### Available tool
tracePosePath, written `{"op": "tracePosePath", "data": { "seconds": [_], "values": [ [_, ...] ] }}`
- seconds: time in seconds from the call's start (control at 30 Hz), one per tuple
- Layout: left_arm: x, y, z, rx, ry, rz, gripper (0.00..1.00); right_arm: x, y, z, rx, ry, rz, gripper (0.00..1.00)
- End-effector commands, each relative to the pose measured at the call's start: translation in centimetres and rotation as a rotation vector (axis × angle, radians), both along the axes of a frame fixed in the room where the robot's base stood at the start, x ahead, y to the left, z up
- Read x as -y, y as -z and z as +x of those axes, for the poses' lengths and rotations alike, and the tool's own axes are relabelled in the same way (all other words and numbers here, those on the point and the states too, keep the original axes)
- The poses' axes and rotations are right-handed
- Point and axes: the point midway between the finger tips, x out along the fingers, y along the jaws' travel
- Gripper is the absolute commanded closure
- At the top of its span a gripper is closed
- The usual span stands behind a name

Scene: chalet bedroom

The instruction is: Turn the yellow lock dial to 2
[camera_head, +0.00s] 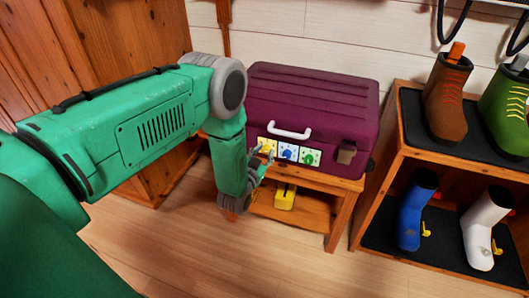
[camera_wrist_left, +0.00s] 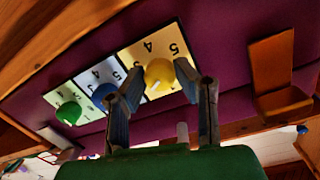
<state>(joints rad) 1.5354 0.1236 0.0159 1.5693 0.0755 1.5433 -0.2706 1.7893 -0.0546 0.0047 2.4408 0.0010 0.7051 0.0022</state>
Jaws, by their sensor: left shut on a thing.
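The purple suitcase (camera_head: 315,95) stands on a small wooden table, with a white handle and a row of three dials on its front. The yellow lock dial (camera_wrist_left: 159,73) sits on a yellow number plate (camera_head: 266,143); a 4 and a 5 show on it in the left wrist view. My left gripper (camera_wrist_left: 158,78) is shut on the yellow dial, one finger on each side. My right gripper is not in view.
The blue dial (camera_head: 288,153) and green dial (camera_head: 309,157) sit right of the yellow one. A brown latch (camera_head: 346,152) is further right. A yellow object (camera_head: 285,196) lies on the table's lower shelf (camera_head: 310,212). A boot rack (camera_head: 397,140) stands at right.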

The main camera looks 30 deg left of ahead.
Motion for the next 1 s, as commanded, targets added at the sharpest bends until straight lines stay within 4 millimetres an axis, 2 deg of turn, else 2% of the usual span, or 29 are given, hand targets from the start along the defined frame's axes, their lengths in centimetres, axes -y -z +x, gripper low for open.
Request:
{"op": "tracePosePath", "data": {
  "seconds": [0.3,0.33,0.37,0.4,0.77,0.87,1.0],
  "values": [
    [-0.1,-0.2,0.2,0.006,-0.002,0.002,1.0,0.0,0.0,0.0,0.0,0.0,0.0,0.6],
    [-0.1,-0.2,0.2,0.006,-0.002,0.002,0.67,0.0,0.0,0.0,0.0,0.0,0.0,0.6],
    [-0.1,-0.2,0.2,0.006,-0.002,0.002,0.57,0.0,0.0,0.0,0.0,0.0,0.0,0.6],
    [-0.1,-0.2,0.2,0.005,-0.002,0.002,0.54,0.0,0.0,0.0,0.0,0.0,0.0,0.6],
    [0.1,-0.1,-0.4,0.001,0.0,0.0,0.54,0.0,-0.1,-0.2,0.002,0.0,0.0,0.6],
    [0.3,-0.1,-1.5,-0.001,0.001,0.0,0.54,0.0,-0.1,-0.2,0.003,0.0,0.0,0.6],
    [0.9,-0.2,-4.3,-0.004,0.0,0.0,0.54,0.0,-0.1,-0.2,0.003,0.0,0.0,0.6]
  ]
}}
